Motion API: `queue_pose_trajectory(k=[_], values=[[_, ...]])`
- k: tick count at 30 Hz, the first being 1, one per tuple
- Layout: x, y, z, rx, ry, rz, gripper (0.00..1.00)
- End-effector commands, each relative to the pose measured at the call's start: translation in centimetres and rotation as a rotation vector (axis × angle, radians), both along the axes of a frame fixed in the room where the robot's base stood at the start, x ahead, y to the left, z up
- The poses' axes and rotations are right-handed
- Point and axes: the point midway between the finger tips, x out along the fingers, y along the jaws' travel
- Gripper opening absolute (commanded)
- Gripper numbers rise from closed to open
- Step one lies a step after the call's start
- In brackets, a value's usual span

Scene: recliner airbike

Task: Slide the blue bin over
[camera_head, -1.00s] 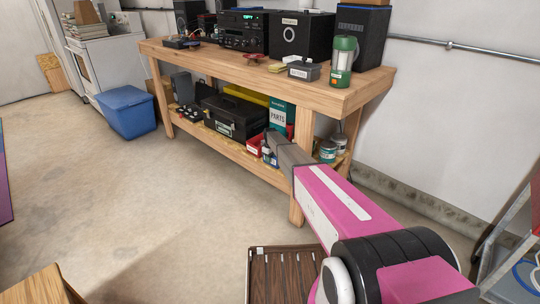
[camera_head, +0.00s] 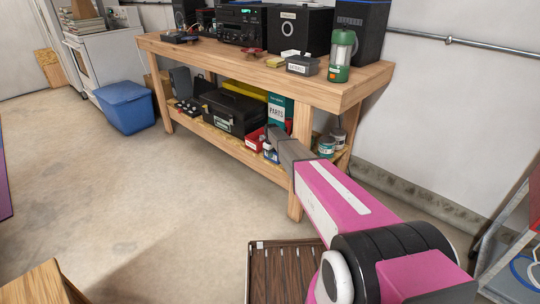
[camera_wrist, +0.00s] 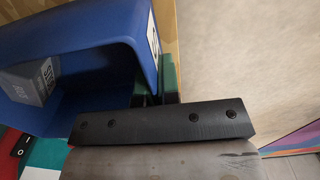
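A blue open-topped bin (camera_wrist: 95,85) fills the left of the wrist view, with a white label on its right wall and a grey labelled box (camera_wrist: 35,80) inside. My gripper (camera_wrist: 157,88) is at the bin's right wall. One dark green finger shows on each side of that wall's edge, close to it. I cannot tell whether they press on it. In the head view my pink arm reaches toward the lower shelf of the workbench, and the gripper itself is hidden. A small blue bin (camera_head: 270,154) shows partly there, beside the arm's end.
The wooden workbench (camera_head: 325,92) has a front leg near my arm. A red bin (camera_head: 252,138), black toolbox (camera_head: 230,112) and paint cans (camera_head: 327,146) share the shelf. The floor between is clear.

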Motion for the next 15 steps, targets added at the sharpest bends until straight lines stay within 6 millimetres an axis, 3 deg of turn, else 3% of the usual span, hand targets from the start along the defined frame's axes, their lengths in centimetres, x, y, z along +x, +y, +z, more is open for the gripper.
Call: queue_pose_trajectory(k=[8, 11, 15], values=[[-0.12, -0.09, 0.03, -0.001, -0.001, 0.000, 0.00], [-0.13, -0.09, 0.02, -0.001, -0.001, 0.000, 0.29], [-0.12, -0.08, 0.01, -0.001, -0.001, 0.000, 0.33]])
